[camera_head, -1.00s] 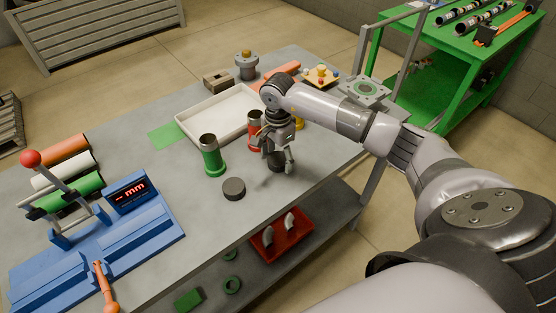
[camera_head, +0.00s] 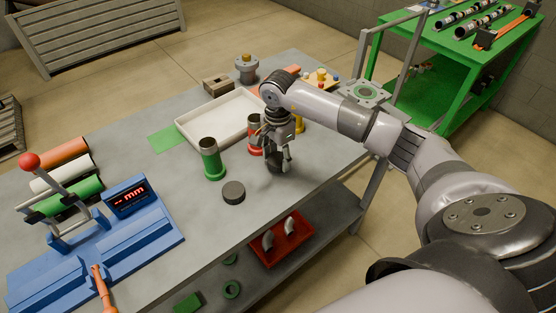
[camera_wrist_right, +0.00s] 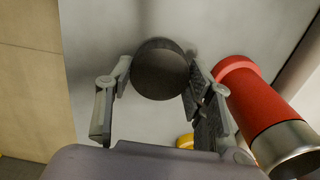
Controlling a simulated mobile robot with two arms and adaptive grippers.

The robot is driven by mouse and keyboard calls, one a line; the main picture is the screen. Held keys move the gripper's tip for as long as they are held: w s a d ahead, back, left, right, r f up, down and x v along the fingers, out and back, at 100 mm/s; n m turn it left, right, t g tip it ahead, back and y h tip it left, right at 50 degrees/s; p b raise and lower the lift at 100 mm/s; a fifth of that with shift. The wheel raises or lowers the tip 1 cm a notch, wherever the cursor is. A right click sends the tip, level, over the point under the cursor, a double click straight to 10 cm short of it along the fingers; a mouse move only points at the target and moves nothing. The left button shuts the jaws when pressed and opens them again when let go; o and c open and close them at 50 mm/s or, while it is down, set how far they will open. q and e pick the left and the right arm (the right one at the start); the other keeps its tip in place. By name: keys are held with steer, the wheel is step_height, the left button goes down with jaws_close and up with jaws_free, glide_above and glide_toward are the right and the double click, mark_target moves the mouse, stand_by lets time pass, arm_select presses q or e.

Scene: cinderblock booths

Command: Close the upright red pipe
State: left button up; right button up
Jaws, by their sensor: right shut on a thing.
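The upright red pipe (camera_head: 252,149) stands on the grey table, partly behind my right gripper in the head view. In the right wrist view the red pipe (camera_wrist_right: 255,103) is at the right, close to one finger, its metal end toward the lower right. My right gripper (camera_head: 276,163) points down and is shut on a round black cap (camera_wrist_right: 159,68) at table level. In the head view the cap (camera_head: 276,168) is partly hidden by the fingers. A second black cap (camera_head: 234,192) lies in front of the upright green pipe (camera_head: 211,160). My left gripper is not in view.
A white tray (camera_head: 190,127) lies behind the pipes. A yellow pipe (camera_head: 299,124) is partly hidden behind my right gripper. A blue measuring fixture (camera_head: 130,240) takes up the left front. A red bin (camera_head: 283,247) sits on the lower shelf. The table's front edge is near the gripper.

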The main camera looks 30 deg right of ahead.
step_height(320, 180, up, 14)
steer(key=f+b, duration=0.1)
steer(key=b, duration=0.2)
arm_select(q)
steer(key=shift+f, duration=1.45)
arm_select(e)
step_height(320, 180, up, 6)
glide_above(278, 158)
steer(key=shift+s+f, duration=0.15)
steer(key=shift+f, duration=0.05)
steer(key=shift+a, duration=0.1)
steer(key=s+a+f+n, duration=1)
steer(key=s+a+n, duration=0.3)
steer(key=s+n, duration=0.2)
steer(key=shift+a+f+n, duration=0.2)
steer(key=shift+f+n, duration=0.1)
steer(key=shift+n, duration=0.8)
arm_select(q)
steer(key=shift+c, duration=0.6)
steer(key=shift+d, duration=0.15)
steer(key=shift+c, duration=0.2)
arm_select(e)
steer(key=shift+w, duration=0.1)
